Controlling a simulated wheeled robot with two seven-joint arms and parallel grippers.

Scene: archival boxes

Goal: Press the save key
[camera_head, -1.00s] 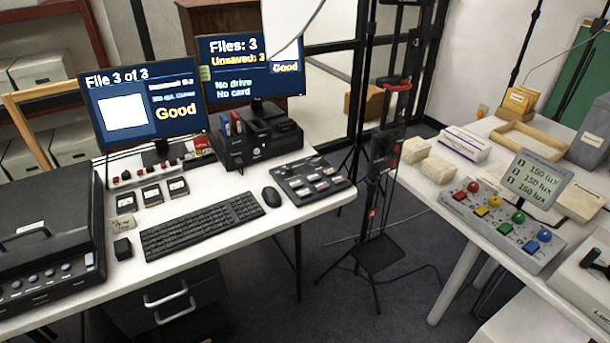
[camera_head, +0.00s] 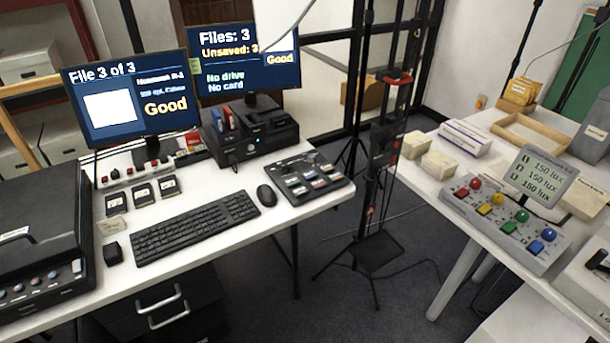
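A black key pad (camera_head: 307,179) lies on the desk to the right of the mouse, with several small coloured and pale keys. Their labels are too small to read, so I cannot tell which is the save key. The left monitor (camera_head: 135,97) reads "File 3 of 3" and "Good". The right monitor (camera_head: 230,70) reads "Files: 3", "Unsaved: 3", "No drive", "No card" and "Good". Neither of my grippers shows in the view.
A black keyboard (camera_head: 195,228) and a mouse (camera_head: 266,194) lie left of the pad. A black scanner (camera_head: 38,238) stands at far left. A tall dark stand (camera_head: 378,250) rises between the desk and the right table, which holds a coloured-button console (camera_head: 507,215).

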